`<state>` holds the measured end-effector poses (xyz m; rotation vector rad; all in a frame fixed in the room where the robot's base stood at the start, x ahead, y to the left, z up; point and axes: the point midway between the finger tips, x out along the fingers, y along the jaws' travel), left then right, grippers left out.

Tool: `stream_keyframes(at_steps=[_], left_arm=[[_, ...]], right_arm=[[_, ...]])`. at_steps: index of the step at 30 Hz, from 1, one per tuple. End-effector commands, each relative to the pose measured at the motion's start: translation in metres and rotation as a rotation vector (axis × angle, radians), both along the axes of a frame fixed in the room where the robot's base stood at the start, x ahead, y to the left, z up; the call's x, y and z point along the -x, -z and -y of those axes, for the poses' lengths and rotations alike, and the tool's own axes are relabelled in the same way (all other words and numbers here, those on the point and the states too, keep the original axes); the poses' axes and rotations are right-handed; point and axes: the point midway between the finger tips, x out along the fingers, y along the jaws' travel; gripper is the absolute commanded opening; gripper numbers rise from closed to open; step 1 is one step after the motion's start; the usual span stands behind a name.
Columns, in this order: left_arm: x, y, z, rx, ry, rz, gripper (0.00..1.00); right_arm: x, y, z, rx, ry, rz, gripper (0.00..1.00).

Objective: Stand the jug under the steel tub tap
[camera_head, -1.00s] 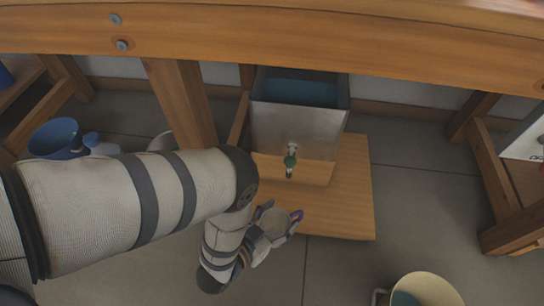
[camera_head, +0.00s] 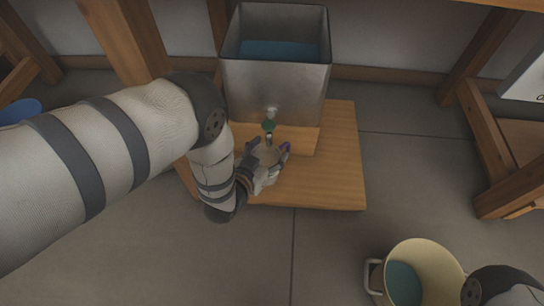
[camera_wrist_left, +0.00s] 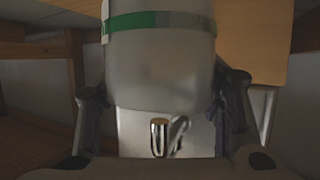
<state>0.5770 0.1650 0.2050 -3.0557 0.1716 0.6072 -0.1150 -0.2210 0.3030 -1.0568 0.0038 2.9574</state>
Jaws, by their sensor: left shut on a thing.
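The steel tub (camera_head: 275,88) has blue liquid inside and stands on a wooden block on a low wooden board. My left gripper (camera_head: 268,152) is shut on the jug (camera_head: 266,157), close in front of the tap. In the left wrist view the pale jug (camera_wrist_left: 160,65) with a green band sits between both fingers. I cannot tell whether its base touches the board. My right gripper is out of view.
The wooden board (camera_head: 335,180) has free room to the right of the jug. A cream pot (camera_head: 440,262) with a side handle and teal inside stands at the lower right, beside part of my right arm. Wooden legs (camera_head: 150,75) flank the tub.

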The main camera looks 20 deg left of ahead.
Motion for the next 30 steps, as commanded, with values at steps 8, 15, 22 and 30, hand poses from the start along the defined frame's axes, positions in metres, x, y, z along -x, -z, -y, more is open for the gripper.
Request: stream_keyframes(at_steps=[8,15,22,30], left_arm=[[-0.017,0.034,0.002,0.000,0.001,-0.002,0.15],[-0.018,0.034,0.002,0.000,0.001,0.002,0.15],[-0.017,0.037,0.002,-0.001,0.000,0.001,0.78],[-0.017,0.037,0.002,-0.001,0.000,0.001,0.80]], right_arm=[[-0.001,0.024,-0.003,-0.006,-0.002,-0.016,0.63],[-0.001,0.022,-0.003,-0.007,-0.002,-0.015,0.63],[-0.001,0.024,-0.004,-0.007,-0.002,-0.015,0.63],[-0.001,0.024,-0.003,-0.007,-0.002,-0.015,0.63]])
